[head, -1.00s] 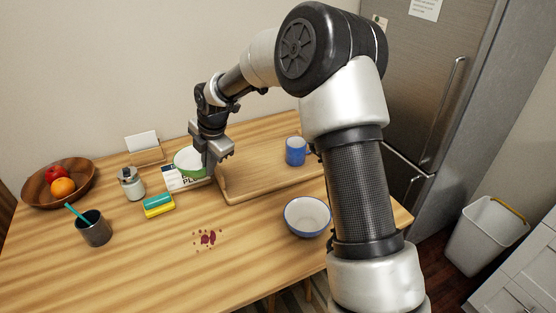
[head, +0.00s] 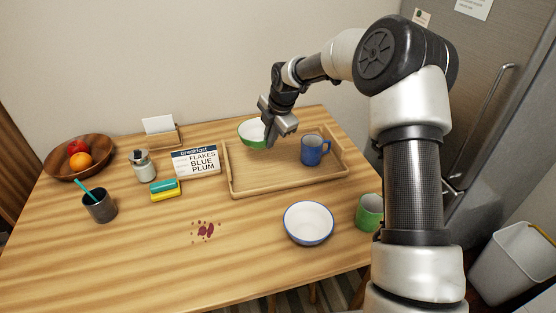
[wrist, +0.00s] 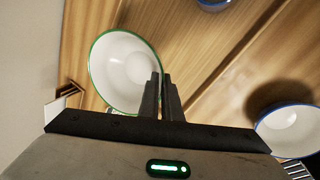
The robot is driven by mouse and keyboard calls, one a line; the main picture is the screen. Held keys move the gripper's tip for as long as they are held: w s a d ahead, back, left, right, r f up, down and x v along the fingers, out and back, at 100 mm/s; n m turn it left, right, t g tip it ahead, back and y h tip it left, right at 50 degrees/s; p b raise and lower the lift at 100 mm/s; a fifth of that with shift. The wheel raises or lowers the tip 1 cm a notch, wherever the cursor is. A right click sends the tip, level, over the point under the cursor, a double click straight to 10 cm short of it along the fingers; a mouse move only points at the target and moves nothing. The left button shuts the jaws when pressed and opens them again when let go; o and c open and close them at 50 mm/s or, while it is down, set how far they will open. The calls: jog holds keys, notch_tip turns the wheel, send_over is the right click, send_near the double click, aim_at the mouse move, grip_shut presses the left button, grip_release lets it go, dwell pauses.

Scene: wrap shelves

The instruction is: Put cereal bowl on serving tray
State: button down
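A bowl with a green outside and white inside (head: 251,133) is at the back left part of the wooden serving tray (head: 236,189). My gripper (head: 270,141) is shut on its rim; in the wrist view the two fingers (wrist: 160,98) pinch the edge of the green-rimmed bowl (wrist: 122,68). I cannot tell for sure whether the bowl touches the tray or hangs just above it. A second bowl, white inside with a blue rim (head: 308,222), stands on the table in front of the tray. It also shows in the wrist view (wrist: 291,128).
A blue mug (head: 314,149) stands on the tray's right half. A breakfast sign (head: 197,161) reading "FLAKES BLUE PLUM" is left of the tray. A green mug (head: 369,211) is at the table's right edge. Red spots (head: 205,230) mark the table.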

notch_tip(320, 180, down, 8)
jog(key=shift+f+b, duration=0.2)
jog(key=shift+b, duration=0.35)
jog(key=shift+f, duration=0.15)
jog(key=c, duration=2)
grip_release()
jog(key=p+v, duration=0.1)
jog(key=v, duration=1.1)
jog(key=shift+p, duration=0.4)
